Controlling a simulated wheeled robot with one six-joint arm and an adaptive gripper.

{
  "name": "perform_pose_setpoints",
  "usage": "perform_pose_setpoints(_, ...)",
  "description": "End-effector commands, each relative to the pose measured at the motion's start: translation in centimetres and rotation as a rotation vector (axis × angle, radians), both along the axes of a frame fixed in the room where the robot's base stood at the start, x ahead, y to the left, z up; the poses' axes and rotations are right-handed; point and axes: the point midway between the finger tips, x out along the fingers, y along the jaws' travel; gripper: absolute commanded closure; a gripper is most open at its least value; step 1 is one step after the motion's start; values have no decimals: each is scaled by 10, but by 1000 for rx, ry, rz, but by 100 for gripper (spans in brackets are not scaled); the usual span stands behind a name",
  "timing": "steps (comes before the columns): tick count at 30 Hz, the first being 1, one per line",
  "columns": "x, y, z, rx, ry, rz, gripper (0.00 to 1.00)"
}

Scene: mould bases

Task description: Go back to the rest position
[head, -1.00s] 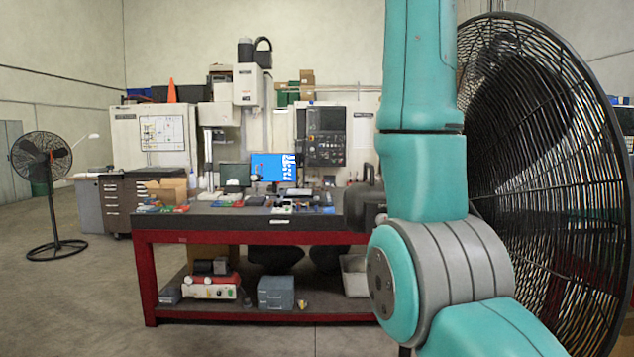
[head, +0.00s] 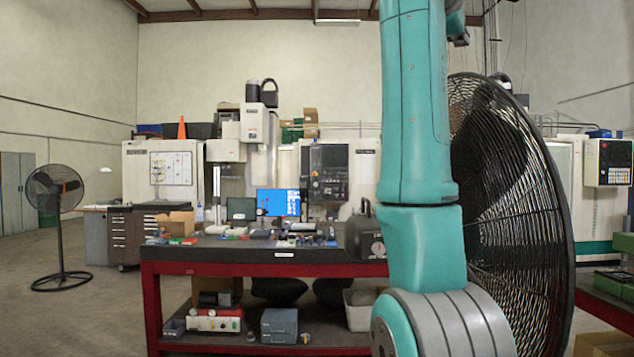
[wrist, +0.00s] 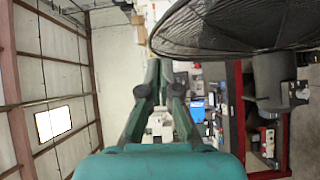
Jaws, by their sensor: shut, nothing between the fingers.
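My gripper (wrist: 165,68) shows in the wrist view with its two fingers meeting at the tips, shut and empty. It is in the air, with no object touching it that I can see. In the head view my teal arm stands upright right of centre. The gripper itself cannot be made out there.
A large black fan (head: 512,190) stands close behind and right of my arm; it also shows in the wrist view (wrist: 230,28). A red-framed workbench (head: 215,268) with tools and a monitor (head: 278,202) is ahead. A second fan (head: 58,225) stands left.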

Motion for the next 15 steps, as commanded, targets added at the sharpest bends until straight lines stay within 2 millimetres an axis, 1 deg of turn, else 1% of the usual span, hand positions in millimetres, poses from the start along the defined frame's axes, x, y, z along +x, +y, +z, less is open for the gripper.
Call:
perform_pose_setpoints(5,21,4,-25,-4,-4,10,100)
perform_pose_setpoints(11,50,9,-65,-9,-12,30,100)
perform_pose_setpoints(14,70,13,-94,-10,-16,46,100)
perform_pose_setpoints(15,78,15,-109,-11,-17,54,100)
